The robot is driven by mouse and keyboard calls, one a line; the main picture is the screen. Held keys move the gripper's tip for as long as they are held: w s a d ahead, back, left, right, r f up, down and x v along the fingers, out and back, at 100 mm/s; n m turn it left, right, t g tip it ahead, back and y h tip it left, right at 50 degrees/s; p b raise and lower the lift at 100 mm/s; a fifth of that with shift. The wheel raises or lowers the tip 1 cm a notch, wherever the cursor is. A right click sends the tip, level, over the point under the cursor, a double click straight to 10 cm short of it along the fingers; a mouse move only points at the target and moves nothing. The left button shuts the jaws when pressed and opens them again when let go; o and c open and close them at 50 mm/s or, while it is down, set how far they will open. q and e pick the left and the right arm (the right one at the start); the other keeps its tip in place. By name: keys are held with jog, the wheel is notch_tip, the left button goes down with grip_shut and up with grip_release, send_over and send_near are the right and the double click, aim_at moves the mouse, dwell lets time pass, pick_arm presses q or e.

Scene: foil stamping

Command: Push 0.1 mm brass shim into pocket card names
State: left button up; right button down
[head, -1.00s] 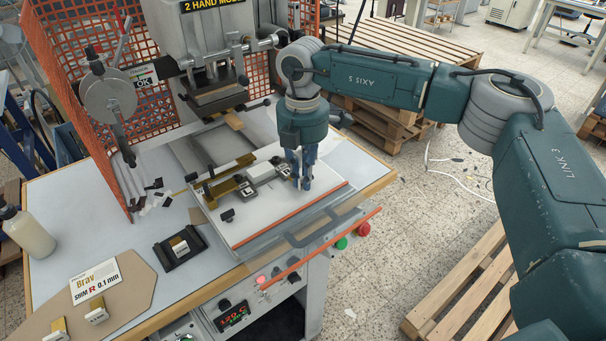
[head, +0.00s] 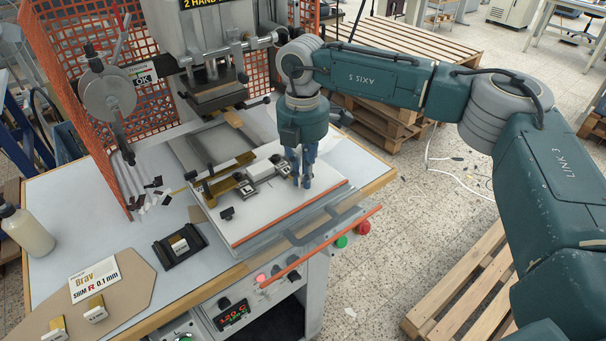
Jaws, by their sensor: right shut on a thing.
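The card (head: 96,277) at the lower left reads "Brav", "SHIM R 0.1 mm". Blocks with white labels and brass-coloured parts stand on the brown board: one (head: 95,309) and another (head: 58,328). A similar labelled block (head: 180,245) sits in a black holder (head: 166,253). The white plate (head: 285,212) carries a fixture with a brass bar (head: 222,188) and two dark clamped spots, one (head: 248,190) left and one (head: 279,163) right. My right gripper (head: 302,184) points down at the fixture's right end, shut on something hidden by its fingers. My left gripper is out of view.
The press head (head: 215,92) hangs behind the plate. An orange mesh guard (head: 75,60) stands at the left. A grey handle (head: 325,226) and orange bar (head: 320,250) run along the front. A bottle (head: 27,232) stands at the left edge. Scraps lie by the guard.

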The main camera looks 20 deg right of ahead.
jog(key=shift+f+b, duration=0.4)
jog(key=shift+b, duration=0.15)
dwell(0.9)
jog(key=c, duration=1.7)
grip_release()
notch_tip(320, 180, up, 12)
